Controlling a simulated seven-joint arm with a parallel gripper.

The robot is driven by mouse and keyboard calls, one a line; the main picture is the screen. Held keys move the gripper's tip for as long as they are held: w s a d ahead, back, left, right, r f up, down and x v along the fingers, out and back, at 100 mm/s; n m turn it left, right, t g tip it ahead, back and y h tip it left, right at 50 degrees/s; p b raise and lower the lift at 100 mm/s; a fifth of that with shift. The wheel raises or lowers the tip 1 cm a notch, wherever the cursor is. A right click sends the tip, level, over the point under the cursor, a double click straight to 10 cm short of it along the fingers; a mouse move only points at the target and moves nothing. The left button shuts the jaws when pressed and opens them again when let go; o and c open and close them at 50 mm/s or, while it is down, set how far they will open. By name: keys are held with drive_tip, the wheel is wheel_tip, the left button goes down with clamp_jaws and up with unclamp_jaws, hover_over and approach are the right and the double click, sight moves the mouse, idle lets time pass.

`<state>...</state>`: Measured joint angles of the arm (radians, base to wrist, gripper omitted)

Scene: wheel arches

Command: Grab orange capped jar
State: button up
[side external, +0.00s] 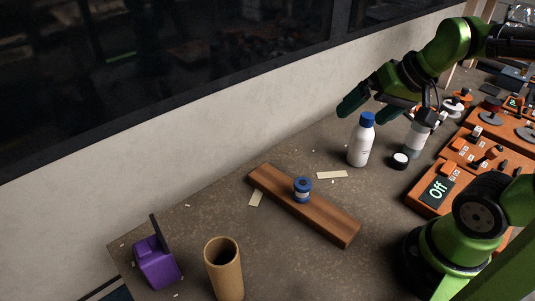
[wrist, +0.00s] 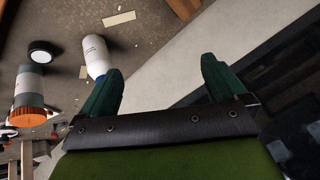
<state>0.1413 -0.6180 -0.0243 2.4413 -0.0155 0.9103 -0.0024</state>
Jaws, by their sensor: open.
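The orange capped jar (wrist: 30,98) is at the left edge of the wrist view, with a grey and white body and an orange cap (wrist: 28,117). In the side view the jar (side external: 411,142) stands at the back right of the table, its upper part hidden behind my arm and gripper. My gripper (wrist: 160,82) is open and empty, its dark green fingers well to the right of the jar in the wrist view. In the side view my gripper is above the table near the back wall, up and left of the jar.
A white bottle with a blue cap (side external: 360,143) stands left of the jar, close to my gripper. A black round lid (side external: 399,161) lies between them. A wooden plank (side external: 325,219) carries a blue spool (side external: 302,190). Orange control boxes (side external: 455,170) are at right.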

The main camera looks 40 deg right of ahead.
drive_tip(key=w+d+m+g+h, duration=0.1)
drive_tip(key=w+d+m+g, duration=0.15)
drive_tip(key=d, duration=0.85)
drive_tip(key=n+g, duration=0.2)
drive_tip(key=g, duration=0.2)
hover_over(418, 133)
drive_tip(key=w+d, duration=0.1)
drive_tip(key=d, duration=0.1)
drive_tip(key=r+n, duration=0.2)
wheel_tip(418, 133, down, 11)
drive_tip(key=shift+s+r, duration=0.1)
drive_tip(key=f, duration=0.5)
drive_tip(key=shift+d+f, duration=0.3)
drive_tip(key=shift+d, duration=0.05)
drive_tip(key=c, duration=1.4)
